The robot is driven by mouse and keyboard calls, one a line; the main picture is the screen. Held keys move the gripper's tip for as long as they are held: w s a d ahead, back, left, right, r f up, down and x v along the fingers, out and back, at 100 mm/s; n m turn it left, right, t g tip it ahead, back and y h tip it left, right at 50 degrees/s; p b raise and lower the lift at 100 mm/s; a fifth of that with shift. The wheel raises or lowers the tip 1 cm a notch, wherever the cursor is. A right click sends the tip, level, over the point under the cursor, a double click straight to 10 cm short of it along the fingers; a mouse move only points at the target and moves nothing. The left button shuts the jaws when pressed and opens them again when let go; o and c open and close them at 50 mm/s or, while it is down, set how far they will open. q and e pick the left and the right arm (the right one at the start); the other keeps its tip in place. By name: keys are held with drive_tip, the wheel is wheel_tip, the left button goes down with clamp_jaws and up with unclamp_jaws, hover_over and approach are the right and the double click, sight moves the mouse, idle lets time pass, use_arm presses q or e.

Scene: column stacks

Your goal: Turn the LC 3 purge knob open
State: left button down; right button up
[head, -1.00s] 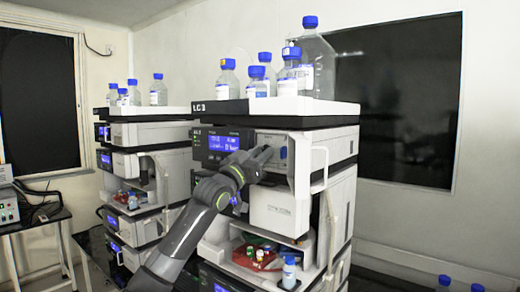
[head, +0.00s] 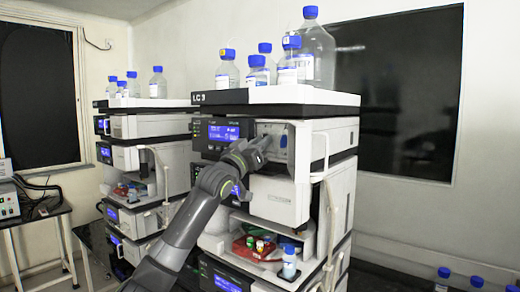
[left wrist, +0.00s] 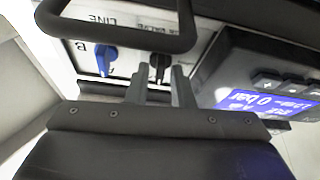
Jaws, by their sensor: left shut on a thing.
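The LC 3 stack (head: 275,97) stands in the middle of the head view, with its name on the black front edge of the top tray. My left gripper (head: 266,143) reaches the recessed panel right of the blue-lit display and hides the purge knob there. In the left wrist view, my left gripper (left wrist: 160,80) has its two fingers on either side of the dark purge knob (left wrist: 160,62), shut on it. The printed word ending in "VALVE" shows above the knob. The knob's exact angle is hard to tell. My right gripper is not in view.
A blue knob (left wrist: 105,58) sits beside the purge knob under the word LINE. A dark bar handle (left wrist: 120,35) crosses in front of the panel. The display (left wrist: 265,102) reads about 0 bar. Blue-capped bottles (head: 257,72) stand on top. Another stack (head: 150,132) stands to the left.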

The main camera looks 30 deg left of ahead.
use_arm(q)
drive_tip(key=n+y+b, duration=0.1)
drive_tip(key=n+b, duration=0.2)
drive_tip(key=n+g+y+b, duration=0.1)
drive_tip(key=n+y+b, duration=0.1)
drive_tip(key=n+b, duration=0.1)
drive_tip(key=n+y+b, duration=0.2)
drive_tip(key=n+b, duration=0.1)
drive_tip(key=n, duration=0.2)
drive_tip(key=shift+d+f+g, duration=0.1)
drive_tip(key=shift+d+g, duration=0.1)
drive_tip(key=shift+g, duration=0.1)
drive_tip(key=n+b, duration=0.1)
drive_tip(key=n, duration=0.1)
drive_tip(key=n+g+y+b, duration=0.1)
drive_tip(key=n, duration=0.1)
drive_tip(key=shift+s+g+b, duration=0.1)
drive_tip(key=shift+g+b, duration=0.2)
drive_tip(key=shift+b, duration=0.1)
drive_tip(key=shift+r+n+g+y+b, duration=0.15)
drive_tip(key=shift+n+g+b, duration=0.3)
drive_tip(key=shift+n, duration=0.6)
drive_tip(key=shift+r+n+g+y+b, duration=0.15)
drive_tip(key=shift+n+g+b, duration=0.25)
drive_tip(key=shift+n, duration=0.65)
drive_tip(key=c, duration=1.5)
unclamp_jaws()
drive_tip(key=shift+c, duration=0.2)
drive_tip(key=shift+d, duration=0.1)
